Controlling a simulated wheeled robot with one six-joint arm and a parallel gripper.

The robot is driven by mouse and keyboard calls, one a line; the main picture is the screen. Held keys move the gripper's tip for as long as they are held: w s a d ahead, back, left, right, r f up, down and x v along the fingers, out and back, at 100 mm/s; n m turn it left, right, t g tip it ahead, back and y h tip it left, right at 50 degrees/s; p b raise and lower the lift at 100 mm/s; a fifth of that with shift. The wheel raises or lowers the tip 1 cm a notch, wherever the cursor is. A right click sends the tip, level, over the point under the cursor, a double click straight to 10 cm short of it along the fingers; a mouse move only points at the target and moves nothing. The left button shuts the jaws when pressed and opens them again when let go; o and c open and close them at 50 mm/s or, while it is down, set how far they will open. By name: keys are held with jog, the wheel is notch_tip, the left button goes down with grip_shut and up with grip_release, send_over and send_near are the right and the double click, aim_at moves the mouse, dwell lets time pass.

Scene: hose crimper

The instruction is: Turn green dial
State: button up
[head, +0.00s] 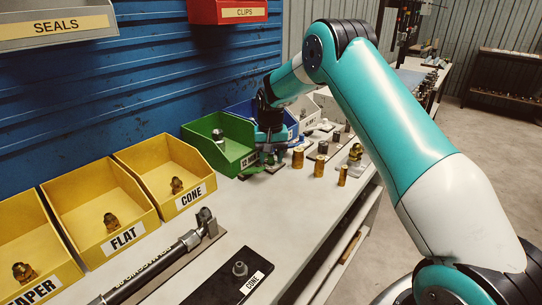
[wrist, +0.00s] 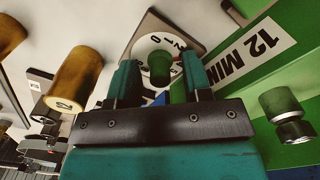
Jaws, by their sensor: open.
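The green dial (wrist: 160,66) is a dark green knob on a round white face with numbers, set on a square plate; it shows in the wrist view. My gripper (wrist: 161,72) is open, with one teal finger on each side of the knob. I cannot tell whether the fingers touch it. In the head view my gripper (head: 270,146) points down beside the green bin, and the dial there is mostly hidden by it.
A green bin (head: 226,160) stands left of my gripper, a blue bin (head: 243,112) behind it. Brass cylinders (head: 298,157) stand close on the right; one (wrist: 75,80) is near my left finger in the wrist view. Yellow bins (head: 150,160) line the wall.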

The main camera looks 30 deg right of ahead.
jog(key=shift+f, duration=0.1)
grip_shut()
jog(key=shift+n, duration=0.4)
jog(key=n+p, duration=0.1)
jog(key=n, duration=0.4)
jog(key=shift+n, duration=0.3)
jog(key=n+p, duration=0.1)
jog(key=n, duration=0.4)
jog(key=shift+w+n, duration=0.1)
jog(key=shift+n, duration=0.2)
grip_release()
